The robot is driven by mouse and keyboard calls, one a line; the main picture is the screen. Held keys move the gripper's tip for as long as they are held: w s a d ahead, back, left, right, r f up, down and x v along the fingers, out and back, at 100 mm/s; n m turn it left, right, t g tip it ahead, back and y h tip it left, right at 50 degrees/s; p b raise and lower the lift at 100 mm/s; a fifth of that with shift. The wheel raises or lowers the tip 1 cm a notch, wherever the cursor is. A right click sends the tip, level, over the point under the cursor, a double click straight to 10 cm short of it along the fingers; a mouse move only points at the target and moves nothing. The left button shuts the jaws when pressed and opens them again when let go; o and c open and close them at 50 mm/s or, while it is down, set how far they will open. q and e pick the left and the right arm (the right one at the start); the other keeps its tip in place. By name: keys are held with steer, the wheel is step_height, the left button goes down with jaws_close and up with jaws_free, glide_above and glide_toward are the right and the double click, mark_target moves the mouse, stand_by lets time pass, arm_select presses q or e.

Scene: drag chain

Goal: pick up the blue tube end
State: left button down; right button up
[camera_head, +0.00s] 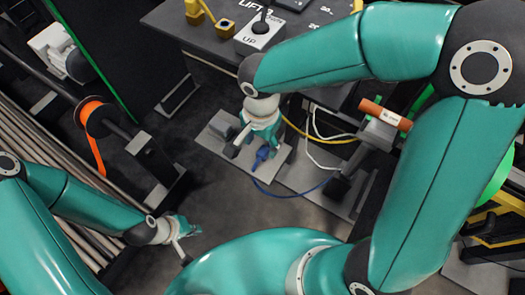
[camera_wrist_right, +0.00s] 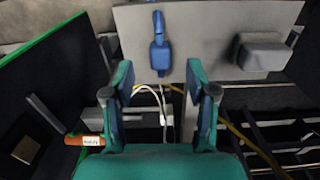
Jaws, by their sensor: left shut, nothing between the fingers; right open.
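The blue tube end (camera_head: 262,157) lies on a grey plate (camera_head: 215,142) near the middle of the head view, with a thin blue tube trailing from it. In the right wrist view the blue tube end (camera_wrist_right: 159,52) is upright in the picture, beyond the fingertips and between their lines. My right gripper (camera_head: 252,146) is open and empty, close beside the blue tube end; its two fingers (camera_wrist_right: 160,80) are spread in the wrist view. I cannot tell its exact height above the plate. My left gripper (camera_head: 186,248) is shut and empty at the lower left, away from the tube end.
A grey block (camera_head: 222,125) sits on the plate, also in the wrist view (camera_wrist_right: 264,52). White and yellow cables (camera_head: 318,145) run to the right. A dark control table (camera_head: 210,40) is behind. The floor between the grippers looks clear.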

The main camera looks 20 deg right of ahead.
mark_target(261, 153)
steer(key=shift+w+f, duration=0.1)
steer(key=shift+f, duration=2.55)
steer(key=c, duration=1)
steer(key=shift+c, duration=0.2)
steer(key=shift+r, duration=0.2)
step_height(261, 153, up, 20)
steer(key=p, duration=0.1)
steer(key=shift+p, duration=0.3)
steer(key=shift+f, duration=0.15)
steer(key=shift+o, duration=1.1)
jaws_close()
